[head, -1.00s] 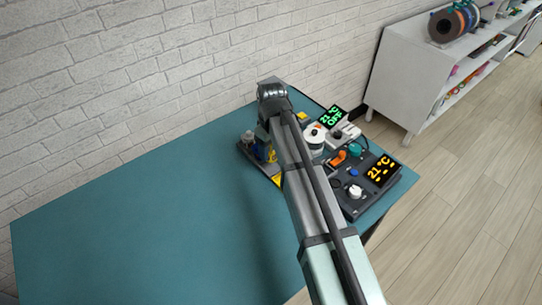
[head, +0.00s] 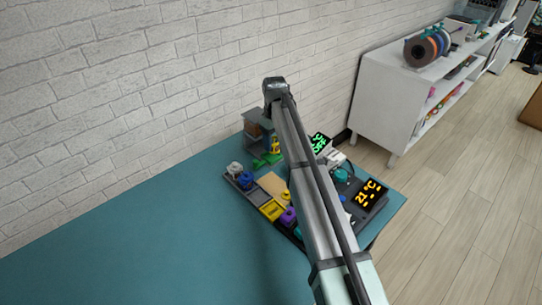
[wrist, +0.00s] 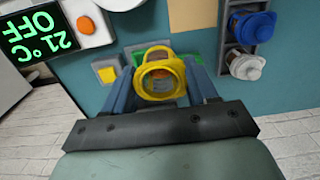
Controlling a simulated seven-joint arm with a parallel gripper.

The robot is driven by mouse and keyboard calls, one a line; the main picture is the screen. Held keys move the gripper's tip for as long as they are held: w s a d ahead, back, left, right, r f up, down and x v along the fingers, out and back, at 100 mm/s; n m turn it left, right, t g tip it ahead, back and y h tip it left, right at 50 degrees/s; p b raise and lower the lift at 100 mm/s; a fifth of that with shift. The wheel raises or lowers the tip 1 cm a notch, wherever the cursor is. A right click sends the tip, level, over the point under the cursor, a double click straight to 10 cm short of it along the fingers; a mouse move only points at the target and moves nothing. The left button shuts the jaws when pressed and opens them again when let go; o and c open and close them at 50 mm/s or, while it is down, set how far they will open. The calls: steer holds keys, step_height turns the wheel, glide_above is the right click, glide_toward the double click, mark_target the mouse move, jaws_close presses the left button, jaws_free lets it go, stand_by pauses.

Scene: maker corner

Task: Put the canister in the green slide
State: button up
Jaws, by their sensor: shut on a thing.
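The yellow canister (wrist: 160,82) is between the two blue-grey fingers of my gripper (wrist: 161,88) in the wrist view, with its round end facing the camera. In the head view the canister (head: 275,146) shows just left of my arm, at the back of the table. The green slide (head: 266,161) lies low beside it there. In the wrist view a green part of the slide (wrist: 143,50) shows behind the canister, mostly covered by it. I cannot tell whether the canister touches the slide. My gripper is mostly hidden by my arm in the head view.
A dark tray holds white and blue knobs (head: 246,180), a yellow bin (head: 271,209) and a purple part (head: 288,216). A grey stand (head: 256,124) is at the wall. Lit display boxes (head: 369,193) stand right of my arm. The table's left side (head: 150,240) is clear.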

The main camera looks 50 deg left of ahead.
steer(key=w+a, duration=0.2)
steer(key=a, duration=0.1)
steer(key=shift+a, duration=0.3)
steer(key=shift+f, duration=3.1)
steer(key=shift+f, duration=0.5)
steer(key=o, duration=1.2)
steer(key=shift+c, duration=0.2)
steer(key=shift+r, duration=0.1)
step_height(320, 180, up, 7)
